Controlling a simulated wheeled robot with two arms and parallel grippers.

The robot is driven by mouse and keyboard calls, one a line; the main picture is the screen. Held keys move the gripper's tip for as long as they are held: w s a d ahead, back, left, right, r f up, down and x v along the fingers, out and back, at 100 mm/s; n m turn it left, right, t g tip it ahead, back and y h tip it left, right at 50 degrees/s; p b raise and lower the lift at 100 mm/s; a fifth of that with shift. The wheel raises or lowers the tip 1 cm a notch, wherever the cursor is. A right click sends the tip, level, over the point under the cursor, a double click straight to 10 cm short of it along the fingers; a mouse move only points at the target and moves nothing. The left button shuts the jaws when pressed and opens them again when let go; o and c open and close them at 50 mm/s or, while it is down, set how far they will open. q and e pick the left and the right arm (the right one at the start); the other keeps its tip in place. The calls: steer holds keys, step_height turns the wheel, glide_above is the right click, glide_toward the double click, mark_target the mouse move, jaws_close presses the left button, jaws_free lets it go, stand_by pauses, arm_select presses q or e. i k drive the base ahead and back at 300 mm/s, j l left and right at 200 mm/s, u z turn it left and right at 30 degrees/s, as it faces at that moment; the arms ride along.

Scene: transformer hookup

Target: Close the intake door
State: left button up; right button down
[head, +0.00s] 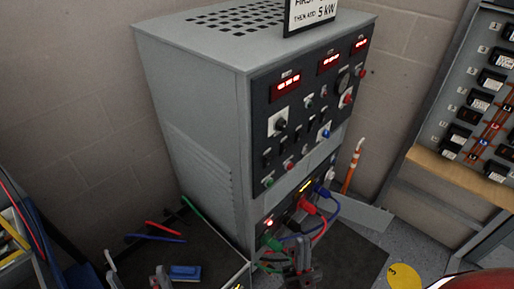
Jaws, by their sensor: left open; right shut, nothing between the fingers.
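The grey cabinet (190,110) stands against the wall with its dark control front facing right. A light grey flat panel (365,214) sticks out from the cabinet's lower right edge; it looks like the intake door, standing open. Beside it is the lower connection bay, with red (308,208), blue and green plugs and cables. My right gripper (303,270) is shut and empty in front of this bay, close to the cables and apart from the panel. My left gripper (136,277) is open and empty at the bottom left edge, partly cut off.
A blue block (185,272) and red and blue rods (155,238) lie on a dark surface at lower left. An orange-and-white stick (353,167) stands behind the panel. A breaker board (482,100) is at right. A yellow disc (404,275) lies lower right.

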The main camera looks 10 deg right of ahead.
mark_target(358, 212)
steer(key=k+l, duration=0.1)
steer(key=l, duration=1.7)
steer(key=k+l+z, duration=0.15)
steer(key=l, duration=1.65)
steer(key=i, duration=0.1)
